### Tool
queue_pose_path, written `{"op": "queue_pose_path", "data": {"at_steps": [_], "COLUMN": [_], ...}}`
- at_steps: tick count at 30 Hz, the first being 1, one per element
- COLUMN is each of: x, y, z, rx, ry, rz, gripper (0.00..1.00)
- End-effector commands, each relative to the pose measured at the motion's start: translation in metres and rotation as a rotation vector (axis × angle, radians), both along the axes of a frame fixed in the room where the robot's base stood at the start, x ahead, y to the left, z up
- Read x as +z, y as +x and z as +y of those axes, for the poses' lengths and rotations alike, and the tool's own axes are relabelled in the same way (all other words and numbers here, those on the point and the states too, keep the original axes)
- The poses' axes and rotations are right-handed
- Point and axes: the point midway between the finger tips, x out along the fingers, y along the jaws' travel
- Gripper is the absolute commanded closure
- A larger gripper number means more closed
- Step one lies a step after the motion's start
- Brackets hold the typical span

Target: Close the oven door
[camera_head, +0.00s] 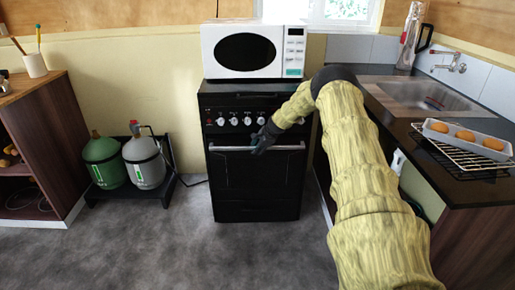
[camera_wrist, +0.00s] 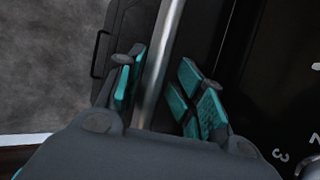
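The black oven (camera_head: 255,205) stands against the back wall in the head view, with control knobs above its door (camera_head: 240,175). The door is upright and looks shut or nearly shut; I cannot tell if a small gap remains. Its silver handle bar (camera_head: 285,147) runs across the top of the door. My gripper (camera_head: 259,147) is at the middle of this bar. In the wrist view my gripper (camera_wrist: 162,90) is open, with one teal-padded finger on each side of the handle bar (camera_wrist: 165,50). The fingers appear apart from the bar.
A white microwave (camera_head: 255,50) sits on top of the oven. Green and grey gas bottles (camera_head: 145,162) stand on a low black rack at the left. The sink counter (camera_head: 375,88) is close on the right, with a tray (camera_head: 468,138). The grey floor in front is clear.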

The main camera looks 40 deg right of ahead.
Motion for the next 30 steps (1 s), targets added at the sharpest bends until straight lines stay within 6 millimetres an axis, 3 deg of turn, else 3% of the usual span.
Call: {"op": "queue_pose_path", "data": {"at_steps": [8, 30], "x": [0.009, 0.067], "y": [-0.006, -0.048], "z": [0.001, 0.001], "rx": [0.001, 0.0], "ry": [0.003, 0.001], "rz": [0.0, -0.001], "gripper": [0.64, 0.64]}}
